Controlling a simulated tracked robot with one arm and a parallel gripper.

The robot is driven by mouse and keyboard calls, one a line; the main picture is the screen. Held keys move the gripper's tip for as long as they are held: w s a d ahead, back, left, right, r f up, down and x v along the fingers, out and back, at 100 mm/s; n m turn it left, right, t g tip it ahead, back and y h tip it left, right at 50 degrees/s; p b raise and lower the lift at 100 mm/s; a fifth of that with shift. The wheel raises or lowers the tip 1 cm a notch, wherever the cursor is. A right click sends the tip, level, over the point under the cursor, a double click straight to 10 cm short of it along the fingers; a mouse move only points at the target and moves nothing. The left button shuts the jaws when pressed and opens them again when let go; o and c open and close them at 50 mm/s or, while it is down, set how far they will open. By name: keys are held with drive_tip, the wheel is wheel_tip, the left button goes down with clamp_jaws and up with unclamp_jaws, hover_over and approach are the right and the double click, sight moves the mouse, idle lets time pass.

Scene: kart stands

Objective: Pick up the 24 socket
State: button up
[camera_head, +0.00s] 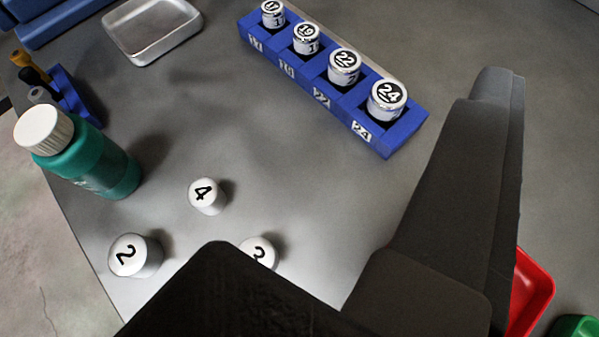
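The 24 socket (387,100) is a silvery cylinder with a white, black-numbered top. It stands upright in the near right end slot of a blue socket rack (398,143), above a label reading 24. Beside it in the rack stand the 22 socket (344,67), the 19 socket (306,39) and another socket (272,14). My gripper (358,163) has its two dark fingers wide apart, with nothing seen between them. The right finger reaches up to the right of the rack, apart from the 24 socket in the picture. The left finger is low in the middle.
White-topped cylinders marked 4 (206,196) and 2 (135,255) stand lower left; a third (259,252) is partly hidden by my left finger. A green bottle (95,160) stands left. A metal tray (151,28) lies upper left. A red bin (531,290) is lower right.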

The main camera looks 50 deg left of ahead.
drive_tip(key=s+a+f+g+y+b, duration=0.1)
drive_tip(key=s+a+f+g+y, duration=0.2)
drive_tip(key=f, duration=0.6)
drive_tip(key=t+b, duration=0.1)
drive_tip(key=b, duration=0.1)
approach(389, 95)
drive_tip(key=shift+w+a+f+n, duration=0.3)
drive_tip(key=shift+w+a+f, duration=0.2)
drive_tip(key=shift+f, duration=0.05)
drive_tip(key=shift+b+x, duration=0.95)
drive_tip(key=shift+x, duration=2.25)
drive_tip(key=shift+w+d+r, duration=0.1)
drive_tip(key=shift+d+r, duration=0.1)
drive_tip(key=c, duration=1.1)
